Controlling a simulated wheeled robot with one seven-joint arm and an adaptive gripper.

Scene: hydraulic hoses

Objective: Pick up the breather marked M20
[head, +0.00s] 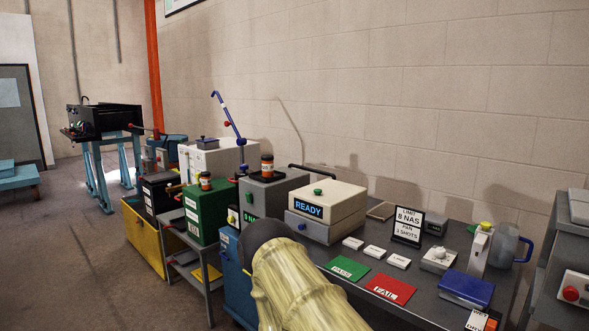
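Two small breathers with dark caps, orange bodies and pale labels stand upright on separate boxes. One breather (205,181) is on the green box (207,217). The other breather (267,167) is on the grey box (283,184) to its right. Their labels are too small to read, so I cannot tell which is marked M20. My arm, in a pale yellow sleeve with a dark rounded end, rises from the bottom middle, in front of the bench and below the grey box. My gripper does not show.
A dark bench (458,257) on the right holds a READY instrument (326,208), a green card (348,268), a red card (389,289) and a blue item (466,289). A blue lever (228,117) rises behind the boxes. Open floor lies to the left.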

